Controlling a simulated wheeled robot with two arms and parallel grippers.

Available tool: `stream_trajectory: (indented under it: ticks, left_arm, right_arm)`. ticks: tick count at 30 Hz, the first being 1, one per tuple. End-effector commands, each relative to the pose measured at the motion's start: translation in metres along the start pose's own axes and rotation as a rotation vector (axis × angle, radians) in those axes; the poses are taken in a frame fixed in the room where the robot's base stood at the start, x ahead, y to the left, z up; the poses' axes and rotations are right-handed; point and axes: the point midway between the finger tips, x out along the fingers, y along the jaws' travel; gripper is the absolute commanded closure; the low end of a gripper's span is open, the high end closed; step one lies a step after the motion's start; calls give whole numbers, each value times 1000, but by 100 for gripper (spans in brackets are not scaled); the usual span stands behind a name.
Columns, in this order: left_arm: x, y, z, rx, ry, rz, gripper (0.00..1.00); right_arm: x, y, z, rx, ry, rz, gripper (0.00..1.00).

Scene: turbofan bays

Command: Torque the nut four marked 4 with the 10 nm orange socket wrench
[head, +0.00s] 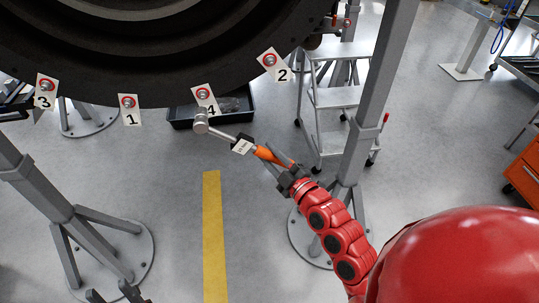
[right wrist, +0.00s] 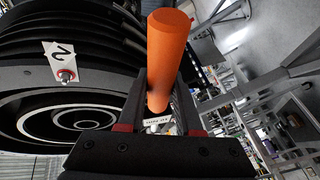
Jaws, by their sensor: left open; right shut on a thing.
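The orange-handled socket wrench (head: 268,154) has a silver shaft, a round socket head and a white label too small to read surely. My right gripper (head: 284,178) is shut on its orange handle, which also fills the middle of the right wrist view (right wrist: 168,55). The socket head sits just below nut four (head: 202,94) on its tag marked 4, at the lower rim of the dark engine ring (head: 150,85). I cannot tell whether they touch. My left gripper (head: 113,296) is open and empty at the bottom edge, partly cut off.
Tags 3 (head: 45,92), 1 (head: 129,110) and 2 (head: 271,64) carry other nuts along the rim. A dark tray (head: 182,119) lies on the floor behind the wrench. Grey stand posts (head: 378,90) and a step ladder (head: 338,97) stand right. A yellow stripe (head: 213,235) crosses clear floor.

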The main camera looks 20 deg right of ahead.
Motion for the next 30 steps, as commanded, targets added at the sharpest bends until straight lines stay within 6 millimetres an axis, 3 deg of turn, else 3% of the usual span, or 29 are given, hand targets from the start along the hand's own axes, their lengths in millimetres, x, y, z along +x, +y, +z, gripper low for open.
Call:
stream_trajectory:
  ticks: [17,30]
  left_arm:
    - [-35,2,6,0,0,0,50]
    - [-58,3,10,0,0,0,50]
  right_arm:
    - [-2,-2,3,3,38,9,100]
    - [25,6,13,4,39,7,100]
